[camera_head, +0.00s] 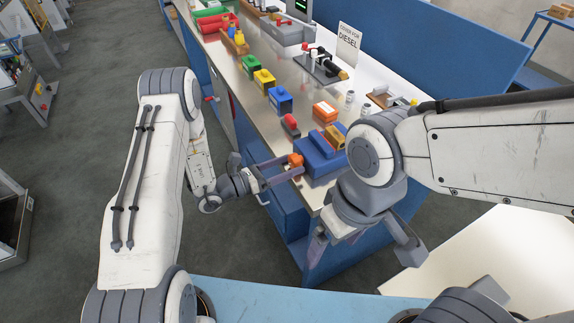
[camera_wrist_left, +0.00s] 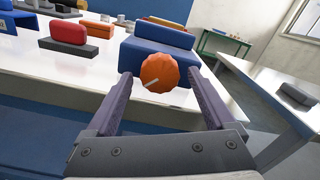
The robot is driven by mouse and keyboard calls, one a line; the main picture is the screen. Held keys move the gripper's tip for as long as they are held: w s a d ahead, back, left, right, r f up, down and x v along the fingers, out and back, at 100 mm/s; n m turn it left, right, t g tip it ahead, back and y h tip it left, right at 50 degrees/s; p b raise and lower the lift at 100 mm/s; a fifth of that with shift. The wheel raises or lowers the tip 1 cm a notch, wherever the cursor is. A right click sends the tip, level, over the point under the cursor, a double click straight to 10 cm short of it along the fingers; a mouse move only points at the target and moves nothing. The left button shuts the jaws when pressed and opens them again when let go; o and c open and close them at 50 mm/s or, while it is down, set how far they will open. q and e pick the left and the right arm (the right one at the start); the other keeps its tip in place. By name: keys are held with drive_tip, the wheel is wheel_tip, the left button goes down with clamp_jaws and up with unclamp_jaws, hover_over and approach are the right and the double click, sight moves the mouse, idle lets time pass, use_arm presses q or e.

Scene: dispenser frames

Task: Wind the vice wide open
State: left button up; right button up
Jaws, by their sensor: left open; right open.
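The blue vice (camera_head: 322,163) sits at the near end of the bench, with its orange round knob (camera_head: 295,160) facing my left gripper. In the left wrist view the knob (camera_wrist_left: 160,72) shows a white pointer line toward its lower left, and the blue vice body (camera_wrist_left: 157,52) stands behind it. My left gripper (camera_head: 284,170) is open, its fingers on either side of the knob, with gaps visible in the wrist view. How far the vice jaws are apart cannot be told. My right gripper (camera_head: 363,254) is open and empty, in front of the bench end.
A red-and-dark block (camera_head: 290,126) and an orange box (camera_head: 325,111) stand near the vice. Green, yellow and blue boxes (camera_head: 280,100) line the bench's left edge. A sign (camera_head: 347,43) stands farther back. A pale table (camera_head: 470,250) is at lower right.

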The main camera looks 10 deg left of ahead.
use_arm(q)
drive_tip(key=b+v, duration=0.2)
drive_tip(key=v, duration=0.8)
drive_tip(key=shift+s+a, duration=0.15)
